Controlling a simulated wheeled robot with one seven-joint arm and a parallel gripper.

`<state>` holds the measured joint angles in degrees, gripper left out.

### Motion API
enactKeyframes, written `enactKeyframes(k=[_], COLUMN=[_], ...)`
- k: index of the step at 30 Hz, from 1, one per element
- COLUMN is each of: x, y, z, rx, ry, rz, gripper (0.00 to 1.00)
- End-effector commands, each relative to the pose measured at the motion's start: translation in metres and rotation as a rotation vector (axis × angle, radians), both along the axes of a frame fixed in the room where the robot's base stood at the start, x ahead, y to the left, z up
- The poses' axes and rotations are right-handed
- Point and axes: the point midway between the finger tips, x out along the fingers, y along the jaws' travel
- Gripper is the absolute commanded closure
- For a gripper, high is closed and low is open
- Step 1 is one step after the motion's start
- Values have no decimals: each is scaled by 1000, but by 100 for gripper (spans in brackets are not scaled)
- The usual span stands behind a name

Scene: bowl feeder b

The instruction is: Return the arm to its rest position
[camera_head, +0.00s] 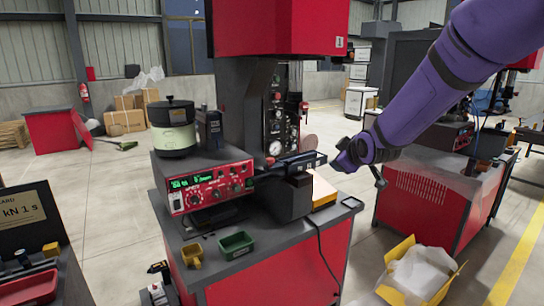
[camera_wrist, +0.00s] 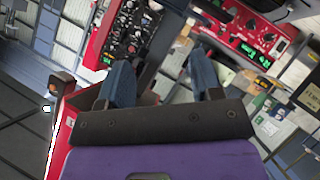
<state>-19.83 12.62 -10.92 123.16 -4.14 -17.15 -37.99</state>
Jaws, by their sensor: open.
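My purple arm (camera_head: 430,90) reaches in from the upper right in the head view. Its wrist end is beside the black column of the red and black machine (camera_head: 280,30), above the right part of the workbench (camera_head: 220,280). In the wrist view, my gripper (camera_wrist: 162,76) has its two blue-grey fingers spread apart. Nothing is held between them. In the head view the fingers cannot be told clearly from the dark parts by the machine.
A yellow box (camera_head: 420,270) is on the floor at the right. Open floor lies between benches.

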Motion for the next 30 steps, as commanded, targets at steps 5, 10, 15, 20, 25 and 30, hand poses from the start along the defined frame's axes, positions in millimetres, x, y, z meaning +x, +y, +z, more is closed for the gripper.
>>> enactKeyframes(k=[5,10,15,20,25,30], x=[-53,-109,-171,-233,-299,-360], y=[-31,-55,-74,-87,-98,-103], z=[36,59,75,83,85,80], rx=[106,201,283,353,418,466], ry=[106,212,312,401,490,566], rz=[-102,-201,-301,-398,-510,-617], gripper=[40,40,40,40,40,40])
